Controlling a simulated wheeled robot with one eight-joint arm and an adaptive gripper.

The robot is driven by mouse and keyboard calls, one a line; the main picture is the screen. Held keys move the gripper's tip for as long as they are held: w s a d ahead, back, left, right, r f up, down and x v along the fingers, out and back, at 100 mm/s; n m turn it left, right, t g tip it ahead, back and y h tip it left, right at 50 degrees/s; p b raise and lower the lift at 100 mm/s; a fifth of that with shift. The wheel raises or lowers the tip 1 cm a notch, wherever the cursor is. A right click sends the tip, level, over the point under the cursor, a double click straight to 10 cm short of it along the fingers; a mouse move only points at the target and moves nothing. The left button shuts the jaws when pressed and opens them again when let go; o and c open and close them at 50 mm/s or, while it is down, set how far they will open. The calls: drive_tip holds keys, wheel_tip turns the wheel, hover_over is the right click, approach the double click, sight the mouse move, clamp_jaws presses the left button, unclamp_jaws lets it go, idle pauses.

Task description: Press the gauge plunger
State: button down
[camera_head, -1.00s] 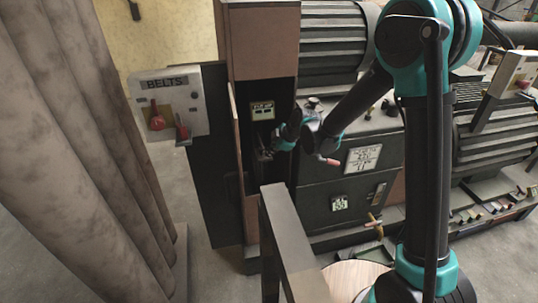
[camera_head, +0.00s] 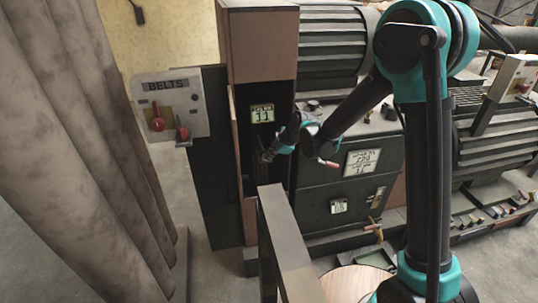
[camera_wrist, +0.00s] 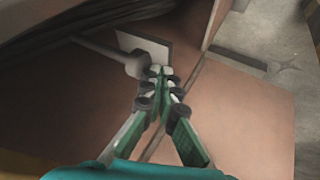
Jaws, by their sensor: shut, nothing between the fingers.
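My gripper (camera_wrist: 160,72) is shut and empty in the wrist view, its fingertips together in front of a pale square plate (camera_wrist: 157,47). A grey rod with a rounded, thicker end (camera_wrist: 137,65) lies just left of the fingertips; it may be the gauge plunger. I cannot tell whether the fingertips touch it or the plate. In the head view my gripper (camera_head: 266,155) is at the dark recessed front of the tall brown cabinet (camera_head: 262,48), below a small lit display (camera_head: 262,114). The plunger cannot be made out there.
A grey BELTS panel (camera_head: 168,86) with red levers stands to the left, beside large brown columns (camera_head: 75,150). A grey rail (camera_head: 282,225) stands in front of the cabinet. A dark machine (camera_head: 345,175) with labels is to the right.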

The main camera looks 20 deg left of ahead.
drive_tip(key=s+v, duration=0.1)
drive_tip(key=v, duration=0.9)
drive_tip(key=shift+d, duration=0.35)
drive_tip(key=shift+d, duration=0.1)
drive_tip(key=s+d+f+m+t+h, duration=0.15)
drive_tip(key=s+d+m, duration=0.4)
drive_tip(key=d, duration=0.95)
drive_tip(key=s+d+f+m+h, duration=0.25)
drive_tip(key=d+m, duration=0.65)
drive_tip(key=d, duration=0.6)
drive_tip(key=s+d+f+m+h, duration=0.3)
drive_tip(key=s+d+m, duration=0.5)
drive_tip(key=s+d, duration=0.1)
drive_tip(key=shift+d, duration=0.7)
